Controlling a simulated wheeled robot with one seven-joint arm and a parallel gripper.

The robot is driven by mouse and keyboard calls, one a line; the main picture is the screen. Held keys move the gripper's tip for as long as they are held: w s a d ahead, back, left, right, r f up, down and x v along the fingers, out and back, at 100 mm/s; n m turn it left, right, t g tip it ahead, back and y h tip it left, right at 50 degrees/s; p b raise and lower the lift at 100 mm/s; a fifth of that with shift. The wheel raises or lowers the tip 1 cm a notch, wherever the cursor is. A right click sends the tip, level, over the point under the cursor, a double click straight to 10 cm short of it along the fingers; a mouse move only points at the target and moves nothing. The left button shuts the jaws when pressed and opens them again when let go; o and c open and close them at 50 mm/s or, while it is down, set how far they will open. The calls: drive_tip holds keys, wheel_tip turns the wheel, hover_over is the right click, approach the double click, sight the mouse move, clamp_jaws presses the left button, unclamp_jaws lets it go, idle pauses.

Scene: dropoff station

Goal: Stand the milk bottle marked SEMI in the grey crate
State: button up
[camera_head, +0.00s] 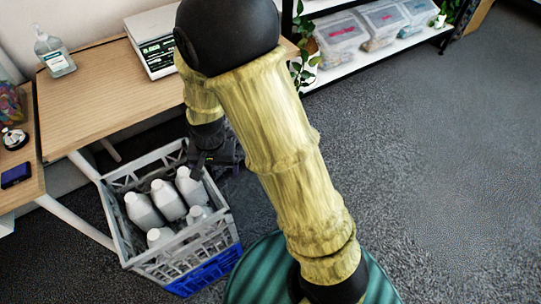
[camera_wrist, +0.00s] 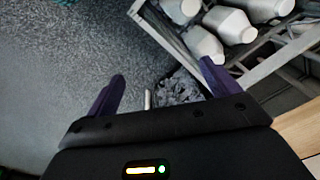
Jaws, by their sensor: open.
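The grey crate (camera_head: 187,252) stands on the floor beside the desk, with a blue lower part. Several white bottles stand in it, among them one at the left (camera_head: 143,211), one in the middle (camera_head: 168,200) and one at the back right (camera_head: 190,185). No SEMI marking can be read on any of them. My gripper (camera_head: 212,165) is at the crate's back right corner, partly hidden by my arm. In the wrist view its two fingers (camera_wrist: 162,82) are apart with no bottle between them; the crate's rim (camera_wrist: 262,70) and white bottles (camera_wrist: 229,24) lie beyond the right finger.
A wooden desk (camera_head: 100,88) holds a pump bottle (camera_head: 54,52) and a white device (camera_head: 153,42). Another table edge with a dark blue item (camera_head: 16,175) is at the left. A shelf (camera_head: 385,45) with clear bins stands at the back. Carpet at the right is clear.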

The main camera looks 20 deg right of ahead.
drive_tip(key=s+d+r+n+t, duration=0.1)
drive_tip(key=s+d+r+n, duration=0.1)
drive_tip(key=s+d+r, duration=0.2)
drive_tip(key=s+d+r+n, duration=0.2)
drive_tip(key=d+r, duration=0.3)
drive_tip(key=d, duration=0.4)
drive_tip(key=shift+s+d+t+h, duration=0.3)
drive_tip(key=shift+s+t, duration=0.1)
drive_tip(key=shift+s, duration=0.5)
drive_tip(key=shift+r, duration=0.1)
